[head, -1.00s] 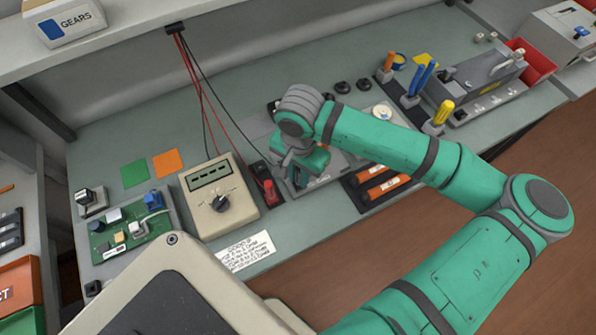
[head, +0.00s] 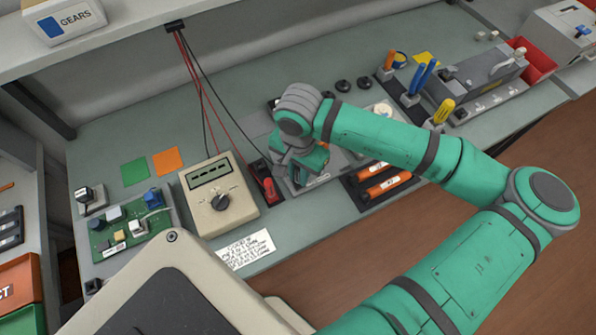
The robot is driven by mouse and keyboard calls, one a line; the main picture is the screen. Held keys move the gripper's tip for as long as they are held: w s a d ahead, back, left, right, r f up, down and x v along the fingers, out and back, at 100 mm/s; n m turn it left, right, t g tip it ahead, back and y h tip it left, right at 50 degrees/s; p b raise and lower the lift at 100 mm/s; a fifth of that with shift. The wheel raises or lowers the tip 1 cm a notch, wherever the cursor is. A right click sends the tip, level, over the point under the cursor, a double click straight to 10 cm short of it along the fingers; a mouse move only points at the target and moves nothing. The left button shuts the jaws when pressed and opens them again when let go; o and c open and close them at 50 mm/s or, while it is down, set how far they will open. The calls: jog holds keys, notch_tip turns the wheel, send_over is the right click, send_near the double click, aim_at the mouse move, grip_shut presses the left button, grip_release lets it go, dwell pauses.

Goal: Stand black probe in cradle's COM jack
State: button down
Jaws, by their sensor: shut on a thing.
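The cradle (head: 258,172) is a dark block just right of the beige meter (head: 219,193). A red probe (head: 269,187) stands in its front part. My gripper (head: 307,172) is low over the bench, just right of the cradle, with its fingers mostly hidden by its own wrist. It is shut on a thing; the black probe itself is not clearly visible. A black lead (head: 215,92) runs down from the shelf towards the cradle and my gripper, which fits the black probe being held. The COM jack cannot be made out.
Orange cylinders (head: 383,181) lie in a dark tray right of my gripper. A green circuit board (head: 128,225) sits left of the meter, and a note card (head: 246,249) lies in front. Red leads hang from the shelf. Screwdrivers (head: 424,77) stand at the back right.

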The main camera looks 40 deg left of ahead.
jog(key=shift+f, duration=0.15)
dwell(0.5)
jog(key=c, duration=1.6)
grip_release()
jog(key=shift+s, duration=0.1)
notch_tip(320, 180, up, 10)
jog(key=shift+a, duration=0.1)
jog(key=shift+d+r, duration=0.2)
jog(key=shift+r, duration=0.2)
